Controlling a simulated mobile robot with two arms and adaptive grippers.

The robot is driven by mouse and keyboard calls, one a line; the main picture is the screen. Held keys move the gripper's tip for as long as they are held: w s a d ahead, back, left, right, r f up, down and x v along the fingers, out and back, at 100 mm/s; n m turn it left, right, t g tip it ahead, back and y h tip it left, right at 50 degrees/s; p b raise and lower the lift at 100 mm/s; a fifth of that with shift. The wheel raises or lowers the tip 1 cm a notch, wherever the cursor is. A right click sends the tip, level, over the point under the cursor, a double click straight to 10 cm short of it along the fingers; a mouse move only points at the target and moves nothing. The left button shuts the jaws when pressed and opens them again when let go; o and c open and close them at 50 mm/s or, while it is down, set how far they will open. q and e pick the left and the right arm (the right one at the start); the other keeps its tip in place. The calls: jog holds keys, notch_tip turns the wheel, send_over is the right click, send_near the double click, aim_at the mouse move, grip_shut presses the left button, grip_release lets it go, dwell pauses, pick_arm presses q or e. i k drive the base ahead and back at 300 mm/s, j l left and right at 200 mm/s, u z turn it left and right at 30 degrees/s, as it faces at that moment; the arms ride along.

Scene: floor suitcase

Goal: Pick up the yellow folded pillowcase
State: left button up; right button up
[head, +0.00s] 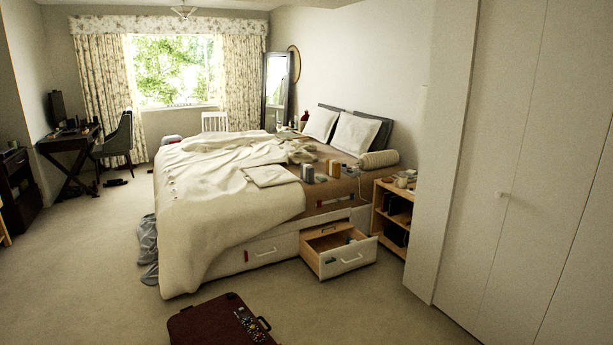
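A flat, folded pale cream cloth (270,176) lies on the bed, near the edge of the bunched duvet. It may be the folded pillowcase, but its colour looks cream rather than clearly yellow. No other folded yellow cloth stands out in the head view. Neither of my grippers shows in this view.
The bed (230,250) stands mid-room, with several small items on its bare brown part. An open drawer (345,262) juts from its base. A dark red suitcase (205,322) lies on the floor in front. A wooden nightstand (384,196) stands right. Carpet (80,270) is clear at left.

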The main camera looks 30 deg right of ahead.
aim_at(332, 166)
jog(key=i+l+z, duration=0.6)
jog(key=l+z, duration=0.25)
jog(key=i+l+z, duration=0.1)
jog(key=i+z, duration=0.3)
jog(key=i+l+z, duration=0.1)
jog(key=i+z, duration=0.3)
jog(key=i+l+z, duration=0.15)
jog(key=i, duration=1.15)
